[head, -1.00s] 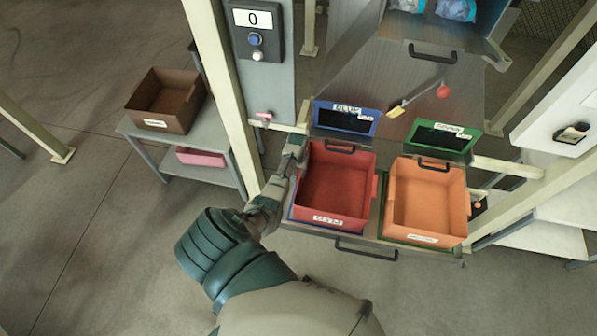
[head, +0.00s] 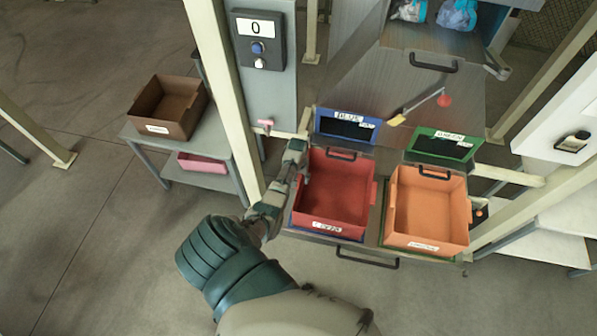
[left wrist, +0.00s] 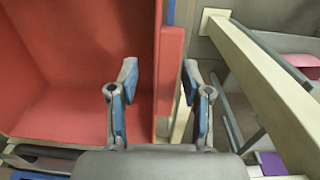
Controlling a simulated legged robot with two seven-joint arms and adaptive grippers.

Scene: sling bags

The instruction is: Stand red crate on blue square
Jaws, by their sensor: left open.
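The red crate (head: 335,190) sits upright on the sloping shelf at centre, on the blue square (head: 326,236), whose blue edge shows along the crate's front and left. My left gripper (head: 298,158) is at the crate's left side wall. In the left wrist view the red crate (left wrist: 75,70) fills the left, and its side wall runs between the open fingers of my left gripper (left wrist: 160,85). I cannot tell whether either finger touches the wall. My right gripper is not in view.
An orange crate (head: 428,205) sits on a green square to the right. Blue and green framed signs (head: 347,126) stand behind the crates. A brown crate (head: 168,105) is on a grey side table at left. A pale post (head: 225,100) stands left of my gripper.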

